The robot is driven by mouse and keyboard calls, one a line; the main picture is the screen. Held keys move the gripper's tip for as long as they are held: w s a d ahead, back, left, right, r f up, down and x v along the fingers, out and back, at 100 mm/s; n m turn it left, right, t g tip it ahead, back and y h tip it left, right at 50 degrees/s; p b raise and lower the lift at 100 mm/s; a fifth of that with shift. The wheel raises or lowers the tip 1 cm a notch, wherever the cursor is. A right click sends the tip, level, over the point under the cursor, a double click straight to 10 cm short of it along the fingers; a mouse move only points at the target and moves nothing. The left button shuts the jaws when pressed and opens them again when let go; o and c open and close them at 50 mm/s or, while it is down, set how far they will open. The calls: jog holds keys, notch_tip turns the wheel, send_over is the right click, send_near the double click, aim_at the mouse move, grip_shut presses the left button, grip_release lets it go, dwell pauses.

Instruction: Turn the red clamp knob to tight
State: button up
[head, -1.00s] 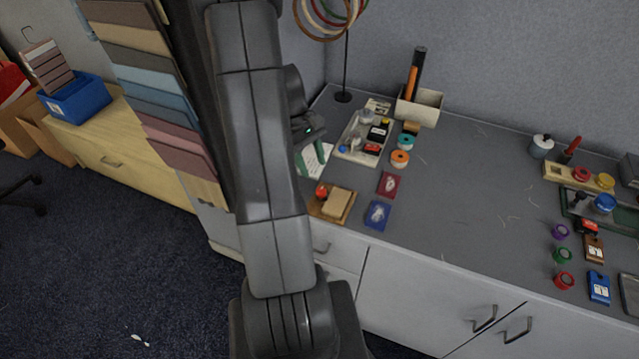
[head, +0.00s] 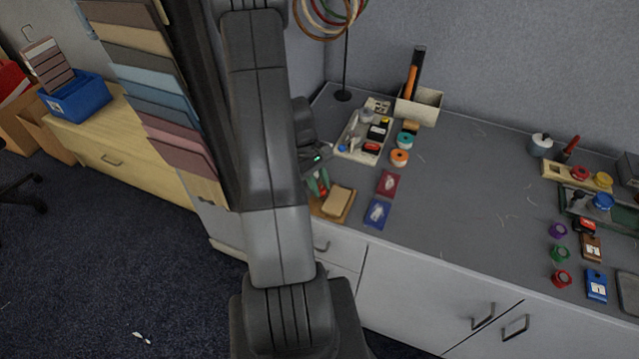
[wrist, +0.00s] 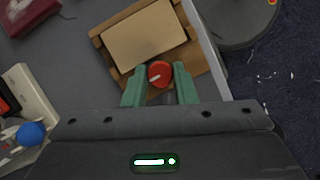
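The red clamp knob (wrist: 160,73) sits at the edge of a wooden clamp board (wrist: 205,60) that carries a pale block (wrist: 143,36). A white line on the knob runs toward the lower left in the wrist view. My gripper (wrist: 160,76) is open, its green fingers on either side of the knob. Whether the fingers touch it is unclear.
A red card box (head: 388,184) and a blue card box (head: 377,214) lie right of the board. A tray of small items (head: 345,151) and tape rolls (head: 400,158) stand behind. The middle of the grey table (head: 465,190) is clear. The table edge is close to the board.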

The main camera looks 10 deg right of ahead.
jog(key=shift+c, duration=1)
jog(key=m+y+b, duration=0.1)
jog(key=m, duration=0.3)
jog(key=shift+d+g, duration=0.15)
jog(key=shift+g, duration=0.25)
jog(key=m+y+b, duration=0.1)
jog(key=m+y, duration=0.1)
jog(key=m, duration=0.2)
jog(key=shift+d+m+b, duration=0.1)
jog(key=shift+m+b, duration=0.25)
jog(key=shift+m, duration=0.05)
jog(key=m+y, duration=0.1)
jog(key=m, duration=0.3)
jog(key=shift+d+t+y+b, duration=0.1)
jog(key=shift+t+y+b, duration=0.3)
jog(key=shift+d+m+t+y+b, duration=0.1)
jog(key=shift+m+t+y+b, duration=0.35)
jog(key=shift+m, duration=2.05)
jog(key=shift+y, duration=0.25)
jog(key=o, duration=1)
jog(key=shift+s, duration=0.1)
